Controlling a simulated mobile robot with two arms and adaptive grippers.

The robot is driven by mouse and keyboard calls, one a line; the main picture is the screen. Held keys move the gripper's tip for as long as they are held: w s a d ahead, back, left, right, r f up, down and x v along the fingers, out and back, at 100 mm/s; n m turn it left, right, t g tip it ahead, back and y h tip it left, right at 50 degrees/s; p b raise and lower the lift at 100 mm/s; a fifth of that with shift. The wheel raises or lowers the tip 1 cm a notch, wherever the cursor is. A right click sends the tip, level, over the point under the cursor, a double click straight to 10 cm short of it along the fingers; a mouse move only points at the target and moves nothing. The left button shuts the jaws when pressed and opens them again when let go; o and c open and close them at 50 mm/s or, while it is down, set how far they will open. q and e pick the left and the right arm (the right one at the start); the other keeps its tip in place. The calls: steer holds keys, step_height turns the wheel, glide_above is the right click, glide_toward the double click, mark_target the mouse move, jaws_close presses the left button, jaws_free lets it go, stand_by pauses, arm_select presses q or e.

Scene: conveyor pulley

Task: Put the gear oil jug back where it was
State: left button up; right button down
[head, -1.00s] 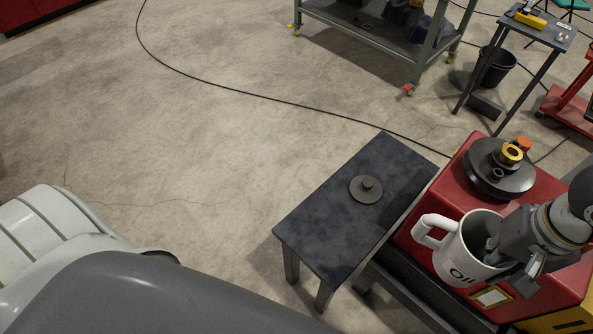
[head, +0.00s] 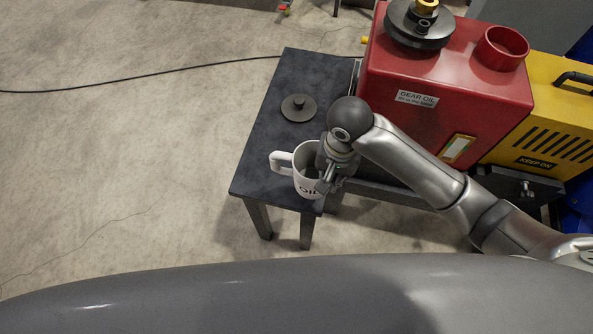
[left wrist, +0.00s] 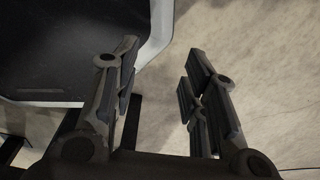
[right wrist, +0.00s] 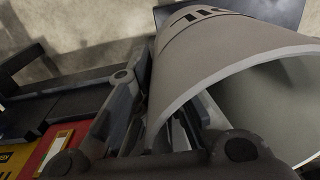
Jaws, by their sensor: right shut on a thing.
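The gear oil jug (head: 304,184) is a white mug-like jug with dark lettering and a handle on its left. It is upright over the front part of the small dark table (head: 262,165); I cannot tell whether its base touches the top. My right gripper (head: 330,172) is shut on the jug's rim on its right side. In the right wrist view the jug (right wrist: 235,50) is large, with one finger of the right gripper (right wrist: 165,112) inside its wall and one outside. My left gripper (left wrist: 162,60) is open and empty in the left wrist view.
A dark round disc with a knob (head: 298,107) lies on the table behind the jug. A red gear oil housing (head: 455,85) with an open red filler neck (head: 503,48) stands to the right, beside a yellow unit (head: 545,120). A black cable (head: 130,78) crosses the floor.

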mark_target(313, 171)
steer(key=w+a+f, duration=0.1)
steer(key=w, duration=0.1)
steer(key=w+a+f, duration=0.1)
steer(key=w+a, duration=0.1)
steer(key=shift+a+f, duration=0.15)
steer(key=w+f, duration=0.1)
steer(key=w+a+f, duration=0.1)
steer(key=f, duration=0.1)
steer(key=w+a+f+b, duration=0.1)
steer(key=shift+a+f, duration=0.15)
steer(key=shift+f, duration=0.15)
steer(key=shift+w+a+f, duration=0.3)
steer(key=shift+w+f, duration=0.1)
steer(key=shift+f, duration=0.25)
step_height(313, 171, down, 3)
steer(key=shift+w+f+b, duration=0.1)
steer(key=shift+b, duration=0.2)
arm_select(q)
steer(key=shift+s+a+f, duration=0.1)
steer(key=shift+a+f, duration=0.15)
steer(key=shift+f, duration=0.6)
arm_select(e)
steer(key=c, duration=1.9)
jaws_free()
steer(key=shift+f, duration=0.1)
steer(key=shift+c, duration=0.2)
arm_select(q)
steer(key=shift+a, duration=0.15)
arm_select(e)
steer(key=o, duration=0.4)
